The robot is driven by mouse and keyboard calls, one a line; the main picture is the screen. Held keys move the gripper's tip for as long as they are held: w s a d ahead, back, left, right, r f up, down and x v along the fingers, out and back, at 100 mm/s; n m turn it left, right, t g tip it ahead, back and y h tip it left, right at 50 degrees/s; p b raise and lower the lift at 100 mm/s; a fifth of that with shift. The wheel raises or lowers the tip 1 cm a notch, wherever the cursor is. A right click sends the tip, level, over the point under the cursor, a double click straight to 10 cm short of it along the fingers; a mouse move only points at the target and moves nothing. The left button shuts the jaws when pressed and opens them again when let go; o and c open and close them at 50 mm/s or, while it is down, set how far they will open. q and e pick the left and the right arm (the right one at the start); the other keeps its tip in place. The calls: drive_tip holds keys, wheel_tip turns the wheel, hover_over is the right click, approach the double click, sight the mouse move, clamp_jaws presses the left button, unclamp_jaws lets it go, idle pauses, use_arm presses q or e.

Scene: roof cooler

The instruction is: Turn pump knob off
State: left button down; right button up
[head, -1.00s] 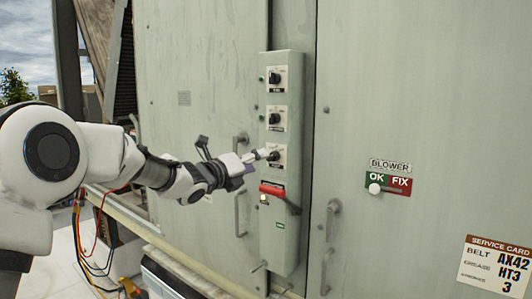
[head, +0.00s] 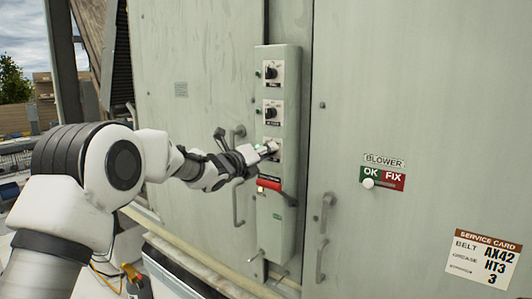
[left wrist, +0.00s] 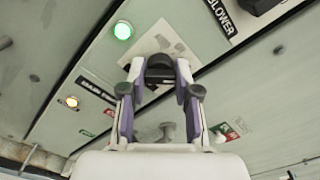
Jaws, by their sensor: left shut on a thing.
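A narrow grey control panel (head: 276,228) carries three dark knobs on white plates, one above another. My left gripper (head: 270,149) is at the lowest knob and covers most of it in the head view. In the left wrist view my left gripper (left wrist: 160,66) is shut on this black knob (left wrist: 160,76), one finger on each side. Its white plate (left wrist: 178,42) shows behind it. A lit green lamp (left wrist: 123,30) is beside the knob. Its name label is not readable. The knob's pointer direction is hidden. My right gripper is out of view.
Above are the middle knob (head: 271,112), with the BLOWER label (left wrist: 225,15) below it, and the top knob (head: 270,73). A red handle (head: 269,184) sits just under my gripper. Door handles (head: 237,178) stand close by. A BLOWER OK/FIX slider (head: 384,178) is at right.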

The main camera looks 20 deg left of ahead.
use_arm(q)
drive_tip(key=shift+r+n, duration=0.1)
drive_tip(key=shift+n, duration=0.2)
drive_tip(key=n, duration=0.8)
drive_tip(key=shift+r+p, duration=0.15)
drive_tip(key=shift+p, duration=0.25)
drive_tip(key=shift+n, duration=0.3)
drive_tip(key=c, duration=1.2)
unclamp_jaws()
drive_tip(key=o, duration=0.4)
drive_tip(key=shift+w, duration=0.1)
drive_tip(key=shift+w+f, duration=0.1)
drive_tip(key=shift+f, duration=0.1)
